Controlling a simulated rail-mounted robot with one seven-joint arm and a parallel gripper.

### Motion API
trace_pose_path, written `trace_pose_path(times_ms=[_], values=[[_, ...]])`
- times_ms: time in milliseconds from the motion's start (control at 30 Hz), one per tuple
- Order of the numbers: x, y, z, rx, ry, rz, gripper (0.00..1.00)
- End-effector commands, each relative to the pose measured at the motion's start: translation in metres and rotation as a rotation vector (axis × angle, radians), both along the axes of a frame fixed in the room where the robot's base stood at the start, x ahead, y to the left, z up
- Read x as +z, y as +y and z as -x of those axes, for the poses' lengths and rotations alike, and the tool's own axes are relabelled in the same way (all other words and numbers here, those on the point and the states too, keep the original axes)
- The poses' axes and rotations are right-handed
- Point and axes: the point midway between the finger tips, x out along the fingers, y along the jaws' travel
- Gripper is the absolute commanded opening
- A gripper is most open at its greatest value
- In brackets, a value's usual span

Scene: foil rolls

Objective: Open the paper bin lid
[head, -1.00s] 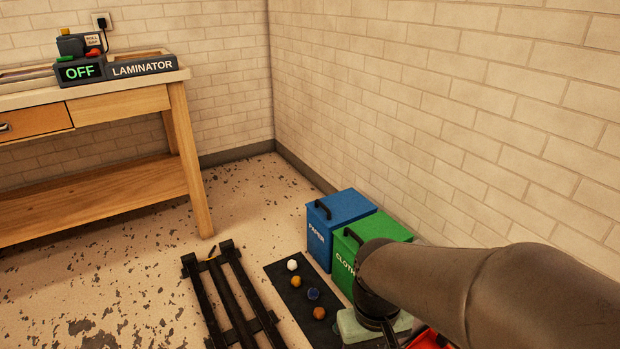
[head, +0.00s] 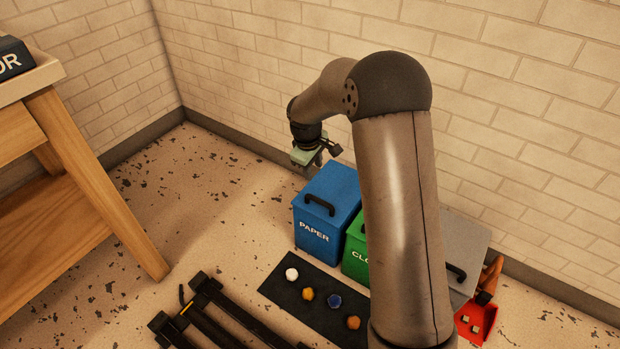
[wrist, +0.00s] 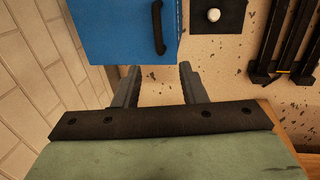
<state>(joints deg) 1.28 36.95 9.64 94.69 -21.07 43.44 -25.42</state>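The blue paper bin (head: 318,236) stands by the wall with its lid (head: 338,186) shut. A black handle (head: 319,205) lies along the lid's front edge. In the wrist view the blue lid (wrist: 115,32) fills the upper left and its handle (wrist: 158,27) is at its right edge. My gripper (head: 318,160) is above and behind the paper bin in the head view. In the wrist view my gripper (wrist: 159,68) has its two fingers apart with only floor showing between them. It is empty and the fingers appear apart from the handle.
A green cloth bin (head: 356,247) and a grey bin (head: 466,250) stand in the same row, partly hidden by my arm. A black mat (head: 290,301) with several small balls lies in front. A red dustpan (head: 474,322) is at right. A wooden table (head: 95,185) stands at left.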

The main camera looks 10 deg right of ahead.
Motion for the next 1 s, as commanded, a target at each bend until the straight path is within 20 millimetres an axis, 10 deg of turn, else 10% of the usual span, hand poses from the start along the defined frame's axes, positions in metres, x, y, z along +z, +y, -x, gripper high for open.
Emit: trace_pose_path(times_ms=[1000], values=[[-0.167, -0.021, -0.028, 0.011, -0.002, 0.001, 0.38]])
